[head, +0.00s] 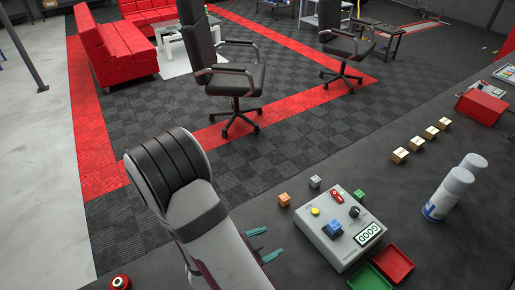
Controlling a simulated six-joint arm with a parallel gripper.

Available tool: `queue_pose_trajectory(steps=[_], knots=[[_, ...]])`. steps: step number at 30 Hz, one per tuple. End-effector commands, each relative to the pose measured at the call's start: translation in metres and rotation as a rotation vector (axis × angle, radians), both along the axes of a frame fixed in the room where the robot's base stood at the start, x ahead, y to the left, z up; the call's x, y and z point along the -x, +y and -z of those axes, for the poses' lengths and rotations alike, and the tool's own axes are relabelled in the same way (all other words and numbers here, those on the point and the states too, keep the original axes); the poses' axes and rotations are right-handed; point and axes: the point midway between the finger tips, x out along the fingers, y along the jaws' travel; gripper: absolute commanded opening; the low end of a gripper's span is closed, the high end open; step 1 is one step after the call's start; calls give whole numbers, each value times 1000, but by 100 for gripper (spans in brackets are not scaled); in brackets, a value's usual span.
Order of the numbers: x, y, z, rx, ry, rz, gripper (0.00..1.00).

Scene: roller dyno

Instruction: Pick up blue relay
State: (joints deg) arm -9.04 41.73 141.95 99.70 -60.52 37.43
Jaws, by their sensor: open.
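The blue relay (333,229) is a small blue block on the top face of a grey control box (324,246). The gripper is clear of the relay. My arm hides part of the bench to the left of the box.
Orange (284,199), grey (315,182) and green (359,195) cubes lie around the box's far side. Red (393,264) and green (369,277) trays stand at its right. Two white spray cans (448,192) stand farther right. A red button (121,282) is at lower left.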

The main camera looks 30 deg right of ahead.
Motion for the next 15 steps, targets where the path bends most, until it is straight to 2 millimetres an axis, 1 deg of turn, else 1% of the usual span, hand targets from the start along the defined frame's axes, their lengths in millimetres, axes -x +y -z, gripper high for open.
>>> queue_pose_trajectory(steps=[1,3,6,8,10,15], knots=[[22,-17,-2,138,61,40,70],[45,-35,-16,316,129,77,70],[61,-44,-30,460,194,91,70],[64,-50,-34,494,209,95,70],[66,-65,-32,502,216,101,70],[67,-114,-21,497,214,103,70]])
